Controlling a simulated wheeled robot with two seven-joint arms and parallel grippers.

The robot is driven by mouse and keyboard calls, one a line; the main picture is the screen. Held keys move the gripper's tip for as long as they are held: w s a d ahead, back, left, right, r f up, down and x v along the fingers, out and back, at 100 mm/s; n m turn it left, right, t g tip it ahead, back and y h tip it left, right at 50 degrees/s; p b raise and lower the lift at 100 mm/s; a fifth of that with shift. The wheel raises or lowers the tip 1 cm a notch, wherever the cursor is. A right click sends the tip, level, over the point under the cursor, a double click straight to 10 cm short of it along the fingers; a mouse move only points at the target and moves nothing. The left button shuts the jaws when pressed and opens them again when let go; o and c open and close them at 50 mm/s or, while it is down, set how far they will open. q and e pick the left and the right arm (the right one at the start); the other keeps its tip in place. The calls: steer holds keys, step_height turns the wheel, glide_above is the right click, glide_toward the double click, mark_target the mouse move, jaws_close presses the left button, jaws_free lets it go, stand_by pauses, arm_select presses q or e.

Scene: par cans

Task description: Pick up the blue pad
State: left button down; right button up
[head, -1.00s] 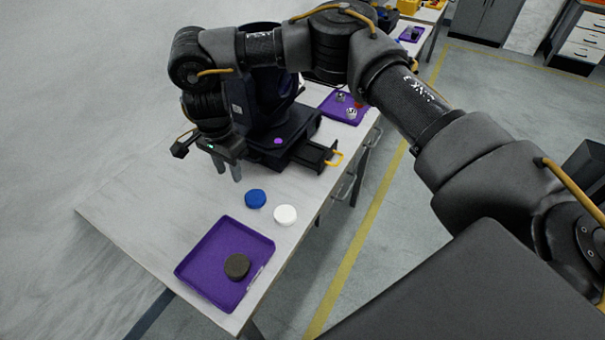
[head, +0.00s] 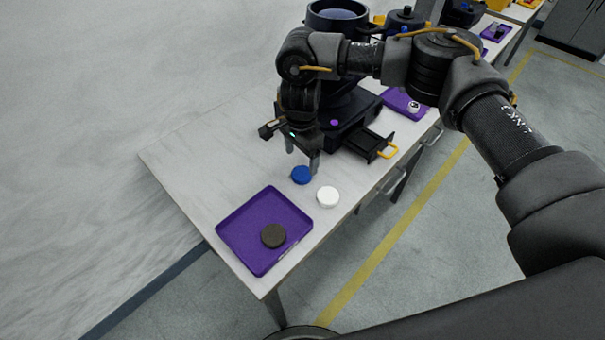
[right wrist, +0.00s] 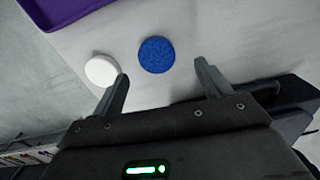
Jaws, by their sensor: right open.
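The blue pad (head: 302,175) is a round disc lying flat on the pale table, beside a white pad (head: 328,197). My right gripper (head: 302,168) is open and empty, pointing down just behind the blue pad in the head view. In the right wrist view the blue pad (right wrist: 156,54) lies ahead of the open fingers (right wrist: 160,85), roughly between their lines and apart from both. The white pad (right wrist: 101,71) is close to the left finger there. My left gripper is not in view.
A purple tray (head: 240,226) with a dark round pad (head: 274,236) lies at the table's near end. A black machine with an open drawer (head: 368,143) and yellow handle stands behind my right gripper. Another purple tray (head: 398,99) lies further back.

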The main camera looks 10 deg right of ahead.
mark_target(301, 173)
steer(key=shift+s+f+p, duration=0.15)
steer(key=shift+f+p, duration=0.15)
steer(key=shift+f, duration=1)
steer(key=shift+s+f+p, duration=0.1)
steer(key=shift+f+p, duration=0.2)
steer(key=shift+f, duration=0.95)
steer(key=shift+c, duration=0.4)
steer(key=c, duration=1)
